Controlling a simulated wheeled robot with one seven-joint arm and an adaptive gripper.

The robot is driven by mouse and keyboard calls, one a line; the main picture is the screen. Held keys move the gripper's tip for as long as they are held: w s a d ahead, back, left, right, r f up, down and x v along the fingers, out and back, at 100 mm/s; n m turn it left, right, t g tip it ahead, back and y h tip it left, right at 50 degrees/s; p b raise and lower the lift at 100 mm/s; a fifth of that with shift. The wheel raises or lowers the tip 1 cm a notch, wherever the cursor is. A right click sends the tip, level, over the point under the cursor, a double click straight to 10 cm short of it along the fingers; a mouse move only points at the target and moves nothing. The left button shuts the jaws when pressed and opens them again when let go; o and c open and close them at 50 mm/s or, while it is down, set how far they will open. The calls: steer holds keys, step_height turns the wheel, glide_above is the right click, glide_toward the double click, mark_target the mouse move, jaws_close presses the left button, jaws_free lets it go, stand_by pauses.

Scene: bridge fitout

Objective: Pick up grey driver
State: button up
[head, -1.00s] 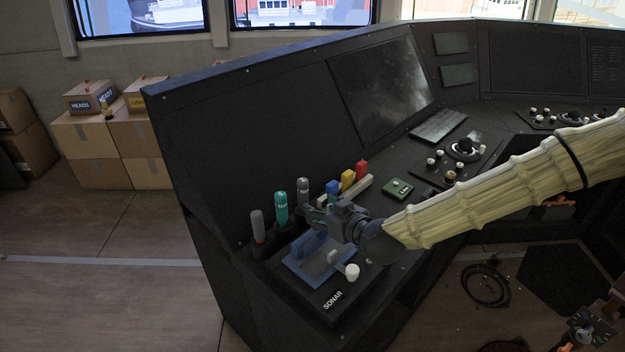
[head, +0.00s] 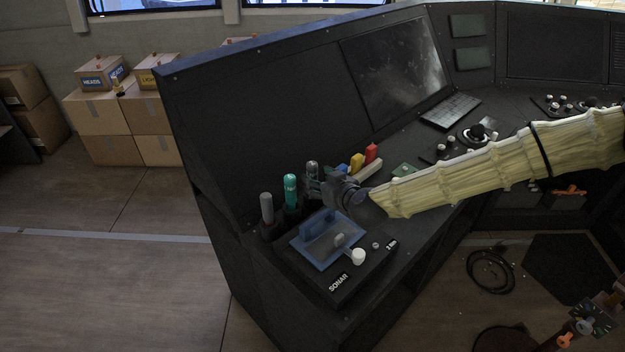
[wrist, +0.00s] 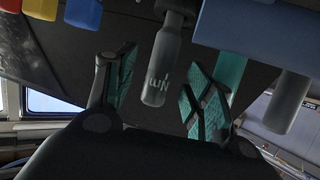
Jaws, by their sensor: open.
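Three drivers stand upright in holders at the console's left end: a plain grey one (head: 266,208), a teal one (head: 290,188) and a lettered grey one (head: 312,168). My gripper (head: 318,187) is at the lettered grey driver, partly covering it. In the wrist view, my open gripper (wrist: 158,76) has one finger on each side of that driver's handle (wrist: 161,70), with gaps visible. The teal driver (wrist: 228,80) is just behind the right finger. The other grey driver (wrist: 287,102) is farther right.
Blue, yellow (head: 357,162) and red (head: 372,153) items stand close to the right. The sloped console face (head: 260,110) rises behind.

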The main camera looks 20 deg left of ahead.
mark_target(315, 176)
steer(key=shift+w+a+r+p, duration=0.15)
steer(key=shift+a+r+p, duration=0.2)
steer(key=shift+a, duration=0.1)
steer(key=x, duration=0.3)
steer(key=shift+w+d+f+p, duration=0.1)
steer(key=shift+d+f+p, duration=0.1)
steer(key=shift+p, duration=0.15)
steer(key=shift+a, duration=0.2)
steer(key=shift+w, duration=0.1)
steer(key=shift+c, duration=0.4)
jaws_close()
steer(key=shift+r+b, duration=1.25)
steer(key=shift+r, duration=3.7)
